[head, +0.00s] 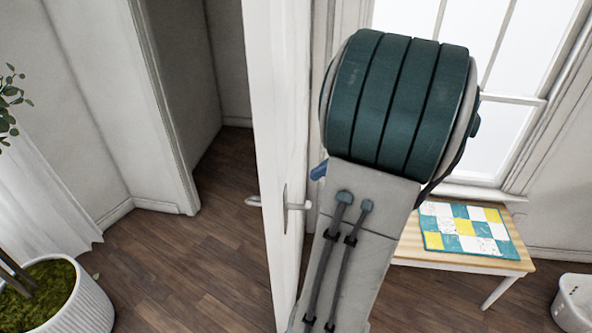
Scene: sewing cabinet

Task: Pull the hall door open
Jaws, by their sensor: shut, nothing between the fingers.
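The white hall door (268,90) stands open in the middle of the head view, seen nearly edge-on. A silver lever handle (297,206) sticks out on its right face, and another lever (253,201) shows on its left side. My arm, with a broad teal-banded joint, fills the space just right of the door and hides part of its right face. My gripper cannot be made out; it is hidden behind the arm or out of the picture. A small blue piece shows at the arm's left edge, and I cannot tell what it is.
The doorway (225,75) is open left of the door, with clear wooden floor (190,265) before it. A white planter (68,305) stands at lower left. Right of my arm, a low wooden bench (510,266) with a patchwork mat (468,231) stands under a window. A white bin (575,303) is at lower right.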

